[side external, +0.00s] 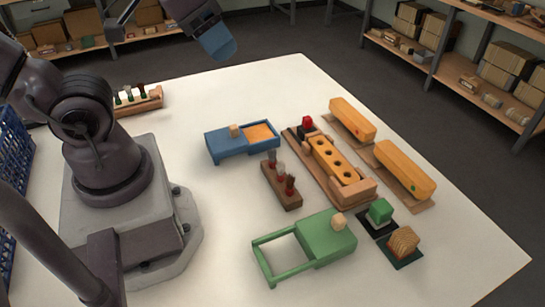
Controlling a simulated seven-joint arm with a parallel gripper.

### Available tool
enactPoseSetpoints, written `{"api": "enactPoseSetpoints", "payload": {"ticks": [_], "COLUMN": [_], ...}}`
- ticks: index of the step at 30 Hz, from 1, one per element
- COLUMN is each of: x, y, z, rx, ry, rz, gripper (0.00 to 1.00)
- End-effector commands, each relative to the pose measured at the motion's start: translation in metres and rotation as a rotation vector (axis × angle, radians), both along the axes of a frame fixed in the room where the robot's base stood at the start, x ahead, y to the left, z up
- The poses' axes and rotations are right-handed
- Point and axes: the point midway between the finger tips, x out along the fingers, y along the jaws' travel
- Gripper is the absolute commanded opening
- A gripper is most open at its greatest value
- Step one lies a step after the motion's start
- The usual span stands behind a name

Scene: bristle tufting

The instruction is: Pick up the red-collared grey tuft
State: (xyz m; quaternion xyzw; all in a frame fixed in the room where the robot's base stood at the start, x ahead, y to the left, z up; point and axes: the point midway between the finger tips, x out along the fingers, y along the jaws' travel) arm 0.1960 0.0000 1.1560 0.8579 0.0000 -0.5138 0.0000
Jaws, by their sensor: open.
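A small brown wooden block (281,188) stands near the middle of the white table and holds a short row of upright tufts. The far tuft (272,158) and the middle tuft (281,170) look grey. The near tuft (290,184) looks dark red-brown. Red shows low in this row, but the collars are too small to tell apart. My gripper (221,46), with a blue end, is at the top of the side external view, high above the table's far edge. It is open, apart from the tufts, with nothing visible in it.
A wooden rack (138,101) with white, green and dark pieces stands at the far left. A blue tray (227,147), green frame (318,240), wooden fixture with holes (331,160), orange brush bodies (352,119) (404,168), green block (380,211) and ribbed wooden block (403,241) surround the tuft block.

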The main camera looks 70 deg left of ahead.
Motion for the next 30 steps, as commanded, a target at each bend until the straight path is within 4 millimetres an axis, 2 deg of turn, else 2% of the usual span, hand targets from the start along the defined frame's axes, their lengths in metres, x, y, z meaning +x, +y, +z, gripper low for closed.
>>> {"api": "enactPoseSetpoints", "payload": {"ticks": [9,14,17,20,23,30], "x": [0.001,0.011,0.024,0.04,0.055,0.083], "y": [0.003,0.01,0.018,0.026,0.034,0.046], "z": [-0.003,-0.027,-0.05,-0.075,-0.104,-0.171], "rx": [0.0,0.006,0.029,0.079,0.127,0.219], "ry": [0.016,0.147,0.26,0.36,0.442,0.51], "rz": [0.013,0.048,0.031,-0.107,-0.322,-1.018], "gripper": [0.51,0.51,0.51,0.51,0.51,0.51]}}
